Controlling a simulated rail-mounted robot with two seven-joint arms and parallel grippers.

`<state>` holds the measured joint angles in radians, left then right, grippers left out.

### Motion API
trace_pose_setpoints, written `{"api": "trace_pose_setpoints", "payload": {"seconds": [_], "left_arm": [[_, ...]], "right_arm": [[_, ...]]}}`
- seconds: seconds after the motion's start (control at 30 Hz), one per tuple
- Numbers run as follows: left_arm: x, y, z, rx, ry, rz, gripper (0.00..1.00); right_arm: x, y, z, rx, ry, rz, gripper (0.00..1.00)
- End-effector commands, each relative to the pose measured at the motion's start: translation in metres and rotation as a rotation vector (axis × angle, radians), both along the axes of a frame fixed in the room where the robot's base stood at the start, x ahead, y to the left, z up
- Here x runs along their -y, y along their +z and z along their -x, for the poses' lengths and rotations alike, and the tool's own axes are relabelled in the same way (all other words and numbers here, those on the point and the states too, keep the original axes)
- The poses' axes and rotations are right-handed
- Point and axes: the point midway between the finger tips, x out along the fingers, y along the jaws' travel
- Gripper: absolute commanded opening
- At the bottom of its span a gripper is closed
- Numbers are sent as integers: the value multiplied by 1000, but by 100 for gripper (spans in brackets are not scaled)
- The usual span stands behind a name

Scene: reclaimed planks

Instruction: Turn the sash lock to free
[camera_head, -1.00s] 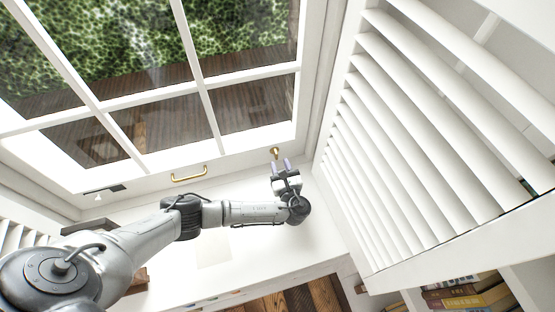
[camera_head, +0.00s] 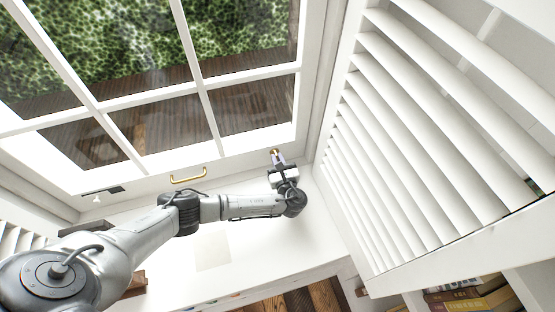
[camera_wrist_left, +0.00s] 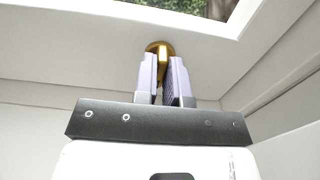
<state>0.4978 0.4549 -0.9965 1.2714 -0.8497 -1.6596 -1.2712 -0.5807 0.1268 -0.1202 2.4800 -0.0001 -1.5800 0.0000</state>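The brass sash lock (camera_head: 275,153) sits on the lower white sash rail near its right end. In the left wrist view its round base and upright thumb piece (camera_wrist_left: 162,52) show at the top centre. My left gripper (camera_head: 278,160) reaches it from the front. Its two pale purple fingers (camera_wrist_left: 162,75) stand on either side of the thumb piece with only a narrow gap between them, and look shut on it. The fingers hide part of the lock. My right gripper is in neither view.
A brass pull handle (camera_head: 188,174) is on the same rail, left of the lock. A dark bracket-like piece (camera_head: 103,190) lies further left. White louvred shutters (camera_head: 420,130) stand close on the right. The white sill (camera_head: 260,240) below is mostly clear.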

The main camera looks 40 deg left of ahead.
Motion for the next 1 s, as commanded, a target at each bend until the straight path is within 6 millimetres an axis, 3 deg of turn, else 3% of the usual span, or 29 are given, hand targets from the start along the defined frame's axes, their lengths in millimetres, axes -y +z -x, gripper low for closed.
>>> {"api": "trace_pose_setpoints", "payload": {"seconds": [0.1, 0.53, 1.0], "left_arm": [[0, 0, 0, 0, 0, 0, 0], [0, 0, 0, 42, 1, 29, 0], [-1, 0, 1, 368, 3, 239, 0]], "right_arm": [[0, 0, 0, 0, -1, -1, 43], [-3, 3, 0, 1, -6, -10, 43], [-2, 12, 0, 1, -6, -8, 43]]}}
